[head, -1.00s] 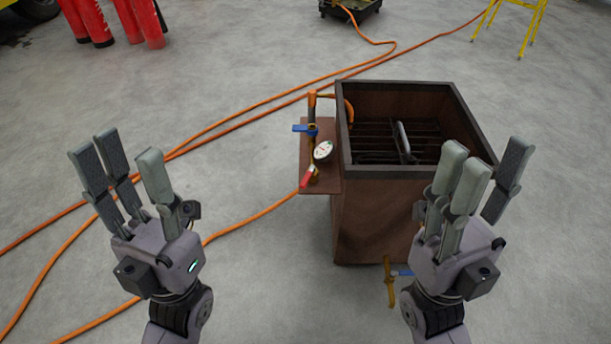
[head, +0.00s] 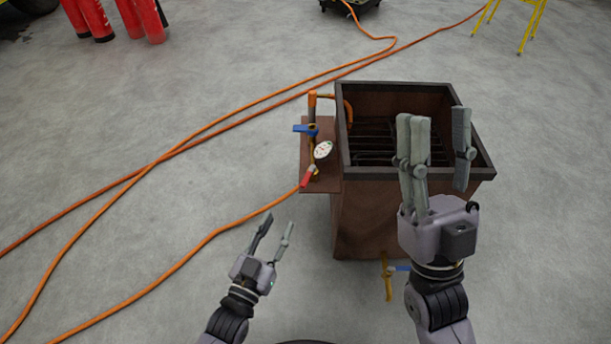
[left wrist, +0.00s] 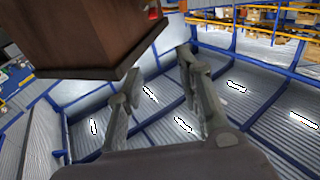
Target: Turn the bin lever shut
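The brown metal bin (head: 375,215) stands right of centre. A blue lever (head: 305,129) sits crosswise on the upright pipe at its side shelf (head: 325,178). A second blue lever (head: 400,268) points right from the yellow pipe (head: 388,282) low at the bin's front, close beside my right arm. I cannot tell which is the bin lever. My left gripper (head: 277,222) is open and empty, left of the bin and lower than the shelf in the picture. In the left wrist view it points past the bin's corner (left wrist: 75,35). My right gripper (head: 437,118) is open in front of the bin's opening.
A gauge (head: 323,150) and a red-handled fitting (head: 308,177) are on the shelf. An orange hose (head: 215,235) runs from there across the floor to the left. Red extinguishers (head: 118,20) stand at the back left.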

